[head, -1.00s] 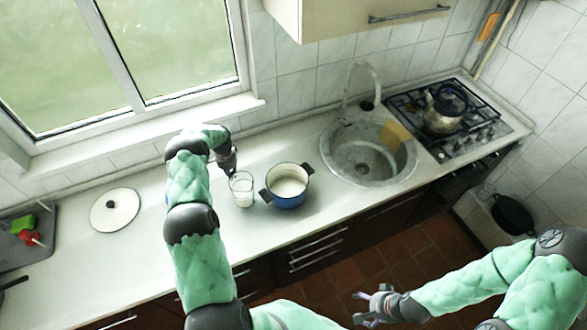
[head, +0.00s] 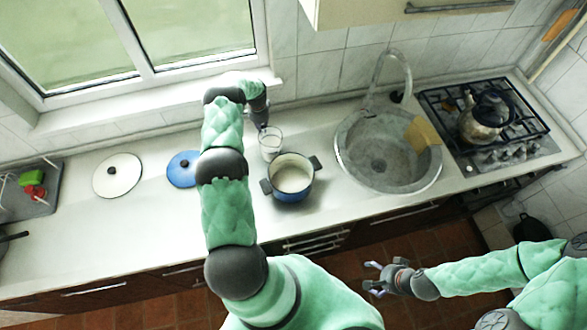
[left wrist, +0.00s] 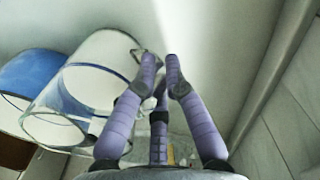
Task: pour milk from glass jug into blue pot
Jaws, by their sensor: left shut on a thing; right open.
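The clear glass jug (head: 270,143) has white milk low in it and looks about upright, just behind and left of the blue pot (head: 293,195). My left gripper (head: 262,128) is shut on the jug's handle side; the fingers partly hide the grip. In the left wrist view the jug (left wrist: 85,85) is left of the left gripper's fingers (left wrist: 161,70), and the blue pot (left wrist: 22,85) lies beyond it. The pot is open, with a pale inside; I cannot tell how much milk it holds. My right gripper (head: 372,279) is open and empty, in front of the counter.
A blue lid (head: 183,169) and a white lid (head: 117,176) lie left on the counter (head: 95,235). The sink (head: 388,160) is right of the pot, with a stove and kettle (head: 480,118) beyond. The window wall borders the back.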

